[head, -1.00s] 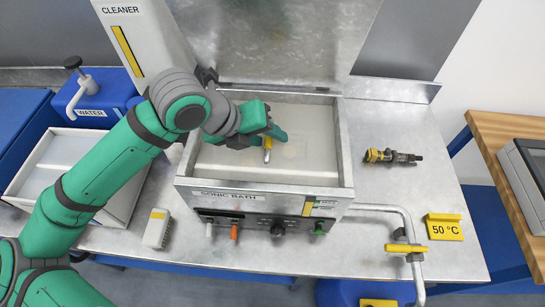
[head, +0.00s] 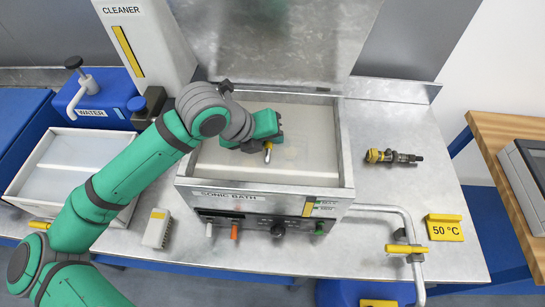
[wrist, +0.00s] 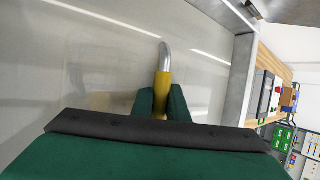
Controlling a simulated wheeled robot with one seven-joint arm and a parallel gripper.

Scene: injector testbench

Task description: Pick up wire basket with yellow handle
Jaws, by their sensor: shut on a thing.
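The yellow handle (head: 268,148) with a bent metal end stands inside the sonic bath (head: 346,168). In the wrist view, the yellow handle (wrist: 162,82) sits between the two green fingers, and its curved silver rod points away from them. My gripper (head: 272,142) is over the middle of the bath. In the wrist view, my gripper (wrist: 162,104) is shut on the yellow handle. The wire mesh of the basket cannot be made out in either view.
The bath's raised metal lid (head: 275,45) stands behind it. A white tray (head: 118,205) is at left, near a blue water container (head: 90,98). A yellow-black injector (head: 392,156) lies to the right.

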